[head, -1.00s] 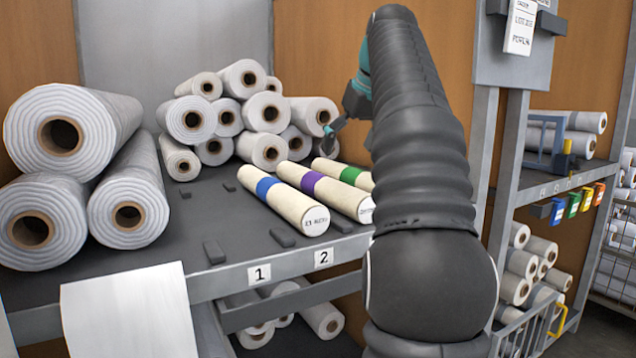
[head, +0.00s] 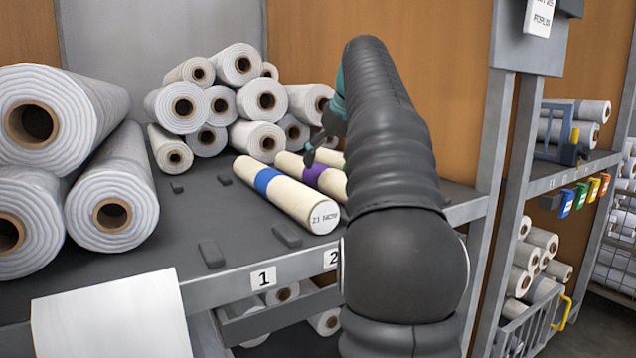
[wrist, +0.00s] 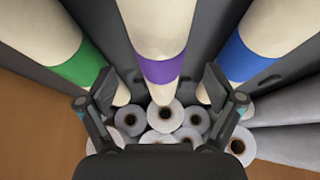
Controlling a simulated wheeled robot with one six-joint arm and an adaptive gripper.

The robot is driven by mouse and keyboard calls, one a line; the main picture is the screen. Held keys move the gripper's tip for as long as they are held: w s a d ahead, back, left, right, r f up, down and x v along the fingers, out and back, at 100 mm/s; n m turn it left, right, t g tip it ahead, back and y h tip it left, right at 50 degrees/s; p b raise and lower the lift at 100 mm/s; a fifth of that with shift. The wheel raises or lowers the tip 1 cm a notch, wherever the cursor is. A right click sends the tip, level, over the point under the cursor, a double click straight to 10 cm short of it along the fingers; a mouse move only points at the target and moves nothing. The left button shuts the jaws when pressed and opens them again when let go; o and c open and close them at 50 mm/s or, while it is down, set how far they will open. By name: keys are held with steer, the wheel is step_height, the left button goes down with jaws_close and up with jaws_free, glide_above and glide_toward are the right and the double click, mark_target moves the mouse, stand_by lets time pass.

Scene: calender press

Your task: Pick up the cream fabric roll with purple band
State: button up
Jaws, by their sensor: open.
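The cream fabric roll with the purple band (head: 327,180) lies on the grey shelf, partly hidden behind my arm in the head view. In the wrist view this roll (wrist: 158,40) runs down the middle, its purple band between and beyond my finger tips. My gripper (wrist: 158,85) is open, one finger on each side of the roll, with gaps showing. My gripper (head: 322,146) is partly hidden by my arm in the head view. I cannot tell its exact height above the roll.
A blue-banded cream roll (head: 287,194) lies to the left on the shelf (head: 190,215). A green-banded roll (wrist: 75,65) lies on the other side. White rolls (head: 258,136) are stacked behind. Large white rolls (head: 112,190) fill the shelf's left. Small dark blocks (head: 286,235) sit near the front edge.

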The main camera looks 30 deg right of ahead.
mark_target(324, 166)
steer(key=shift+w+b+x, duration=0.25)
steer(key=shift+b+x, duration=0.25)
steer(key=shift+x, duration=2.4)
steer(key=shift+r, duration=0.15)
steer(key=shift+c, duration=0.3)
steer(key=c, duration=1.5)
